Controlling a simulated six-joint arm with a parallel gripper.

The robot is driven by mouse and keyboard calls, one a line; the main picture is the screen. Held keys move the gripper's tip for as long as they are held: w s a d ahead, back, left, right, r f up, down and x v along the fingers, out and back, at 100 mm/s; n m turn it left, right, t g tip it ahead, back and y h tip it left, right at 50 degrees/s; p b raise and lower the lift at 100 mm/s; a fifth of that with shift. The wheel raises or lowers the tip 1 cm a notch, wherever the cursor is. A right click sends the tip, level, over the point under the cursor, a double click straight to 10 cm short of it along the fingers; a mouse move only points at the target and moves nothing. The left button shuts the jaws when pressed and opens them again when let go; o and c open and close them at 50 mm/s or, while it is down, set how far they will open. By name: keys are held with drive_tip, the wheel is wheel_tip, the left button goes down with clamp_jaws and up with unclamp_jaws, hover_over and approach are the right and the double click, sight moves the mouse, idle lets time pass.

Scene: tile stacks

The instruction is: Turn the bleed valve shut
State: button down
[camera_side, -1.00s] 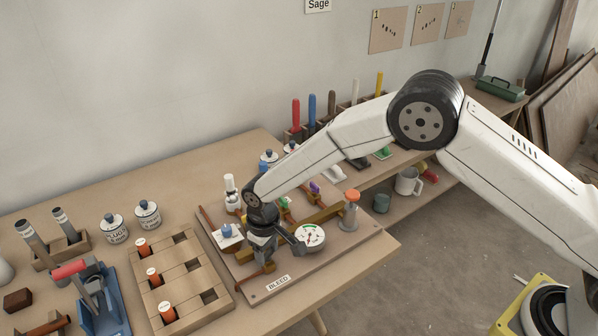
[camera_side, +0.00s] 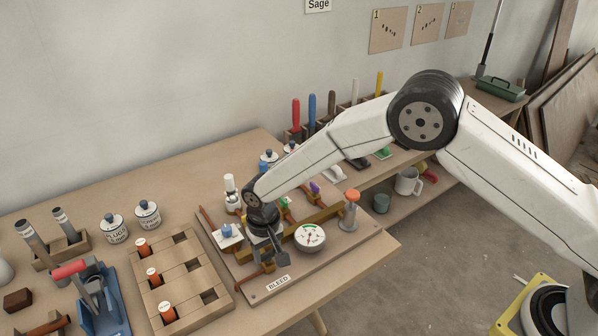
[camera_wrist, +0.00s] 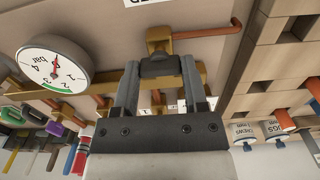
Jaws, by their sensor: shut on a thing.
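The bleed valve has a brass body that shows in the wrist view (camera_wrist: 159,43), with a copper pipe running off it. In the side view its brass end (camera_side: 267,268) shows low on the board, beside the BLEED label (camera_side: 278,283). My gripper (camera_side: 265,254) is down at the valve. In the wrist view my gripper (camera_wrist: 158,75) has its fingers on both sides of a dark handle (camera_wrist: 158,68) at the brass body. The handle is mostly hidden in the side view. The round gauge (camera_side: 310,236) with a red needle stands right of my gripper; its face also shows in the wrist view (camera_wrist: 52,65).
The pipe board (camera_side: 335,258) carries brass pipes around my gripper. A wooden rack (camera_side: 150,290) with orange-capped cylinders lies left. Two lidded jars (camera_side: 148,214) stand behind the rack. The table's front right corner is clear.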

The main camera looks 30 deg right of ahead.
sight(267, 253)
drive_tip(key=shift+w+r, duration=0.1)
drive_tip(key=shift+c, duration=0.6)
unclamp_jaws()
drive_tip(key=shift+r, duration=3.85)
